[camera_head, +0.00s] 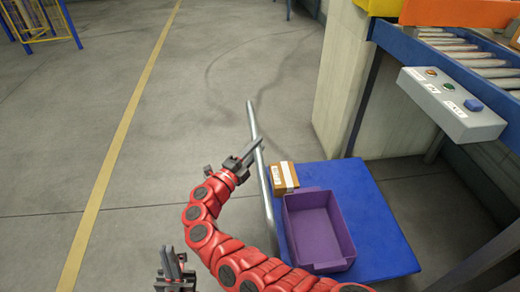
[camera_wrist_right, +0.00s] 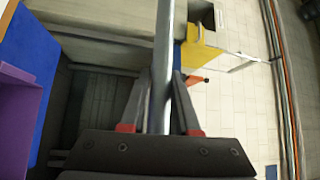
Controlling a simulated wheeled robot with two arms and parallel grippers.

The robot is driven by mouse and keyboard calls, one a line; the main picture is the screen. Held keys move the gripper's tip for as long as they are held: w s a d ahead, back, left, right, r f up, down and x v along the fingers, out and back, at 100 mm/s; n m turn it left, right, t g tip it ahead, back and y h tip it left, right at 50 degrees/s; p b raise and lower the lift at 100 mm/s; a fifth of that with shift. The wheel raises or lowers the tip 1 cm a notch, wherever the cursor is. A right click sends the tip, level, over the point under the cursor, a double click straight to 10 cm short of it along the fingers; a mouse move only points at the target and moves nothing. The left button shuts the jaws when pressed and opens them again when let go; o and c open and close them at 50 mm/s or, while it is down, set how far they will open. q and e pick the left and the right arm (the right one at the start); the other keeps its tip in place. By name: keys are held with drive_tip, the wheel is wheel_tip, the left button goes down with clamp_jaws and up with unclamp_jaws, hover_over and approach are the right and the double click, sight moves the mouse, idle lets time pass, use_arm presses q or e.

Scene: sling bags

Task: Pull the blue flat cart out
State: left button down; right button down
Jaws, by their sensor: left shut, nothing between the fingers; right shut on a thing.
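The blue flat cart (camera_head: 385,225) stands low on the floor at lower right in the head view, carrying a purple bin and a cardboard box. Its grey metal handle bar (camera_head: 265,188) rises along the cart's left side. My right gripper (camera_head: 247,153) is shut on this handle bar near its upper part. In the right wrist view the bar (camera_wrist_right: 165,45) runs between the two fingers (camera_wrist_right: 160,100), and part of the blue deck (camera_wrist_right: 32,55) shows at left. My left gripper (camera_head: 174,266) is shut and empty at the bottom, left of the cart and apart from it.
The purple bin (camera_head: 318,225) is empty; the cardboard box (camera_head: 283,178) sits behind it. A roller conveyor (camera_head: 470,55) with a button box (camera_head: 450,103) stands at right, close to the cart. Open floor (camera_head: 90,110) with a yellow line lies to the left.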

drive_tip(key=c, duration=0.7)
unclamp_jaws()
drive_tip(key=shift+o, duration=0.2)
drive_tip(key=shift+a, duration=0.1)
